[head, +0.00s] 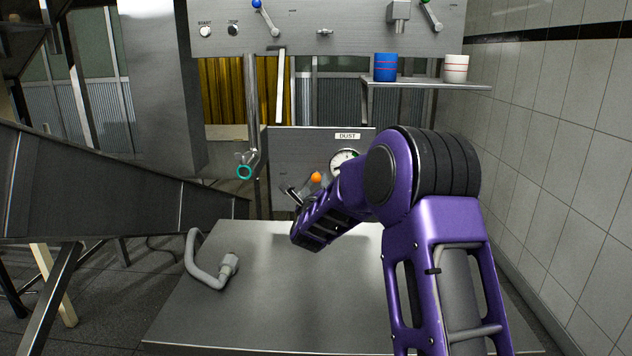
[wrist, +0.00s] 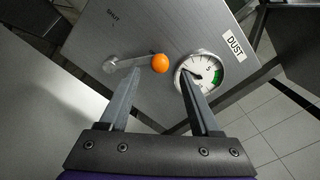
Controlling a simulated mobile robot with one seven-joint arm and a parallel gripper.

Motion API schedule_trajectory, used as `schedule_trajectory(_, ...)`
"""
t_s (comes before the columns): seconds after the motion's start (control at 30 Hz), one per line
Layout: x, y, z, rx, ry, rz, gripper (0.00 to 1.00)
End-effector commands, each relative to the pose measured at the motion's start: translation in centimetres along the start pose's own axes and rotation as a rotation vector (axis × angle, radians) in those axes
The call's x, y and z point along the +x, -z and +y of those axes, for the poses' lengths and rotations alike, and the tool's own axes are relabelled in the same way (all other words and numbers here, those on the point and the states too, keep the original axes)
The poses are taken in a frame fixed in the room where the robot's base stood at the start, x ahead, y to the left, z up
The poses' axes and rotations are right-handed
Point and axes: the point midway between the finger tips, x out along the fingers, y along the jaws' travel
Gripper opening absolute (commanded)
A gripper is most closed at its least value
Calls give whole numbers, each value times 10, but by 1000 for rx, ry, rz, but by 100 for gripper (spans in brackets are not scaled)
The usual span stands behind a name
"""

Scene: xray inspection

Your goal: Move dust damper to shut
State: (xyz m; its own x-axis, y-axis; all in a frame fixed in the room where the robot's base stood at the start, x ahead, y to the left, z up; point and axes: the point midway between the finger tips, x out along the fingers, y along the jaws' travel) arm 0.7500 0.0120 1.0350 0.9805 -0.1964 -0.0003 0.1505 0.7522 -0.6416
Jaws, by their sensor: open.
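The dust damper panel (head: 290,150) stands behind the table in the head view, with a DUST label. Its lever has an orange ball knob (head: 316,177). In the wrist view the lever (wrist: 130,64) runs from a pivot at left to the orange knob (wrist: 160,63) at right. The word SHUT is printed on the panel (wrist: 150,25), up and left of the lever. My gripper (wrist: 164,80) is open, its fingers on either side of the knob in the picture; the left fingertip overlaps the lever. I cannot tell whether they touch. In the head view my arm hides most of the gripper.
A round dial gauge (wrist: 203,72) is right beside the right finger. A steel table (head: 270,300) with a grey hose (head: 205,265) lies in front. A shelf (head: 425,83) holds a blue cup (head: 385,67) and a white cup (head: 455,69).

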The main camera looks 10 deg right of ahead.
Motion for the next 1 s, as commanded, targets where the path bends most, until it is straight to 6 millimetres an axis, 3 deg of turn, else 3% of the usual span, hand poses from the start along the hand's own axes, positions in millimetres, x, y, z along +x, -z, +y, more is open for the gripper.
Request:
schedule_trajectory(0.1, 20, 0, 0, 0, 1, -2, 64)
schedule_trajectory(0.3, 40, 0, 1, -1, -1, 0, 64)
schedule_trajectory(0.7, 46, -1, 0, -1, -1, -1, 64)
schedule_trajectory(1.0, 46, -1, 0, -1, -1, -1, 12)
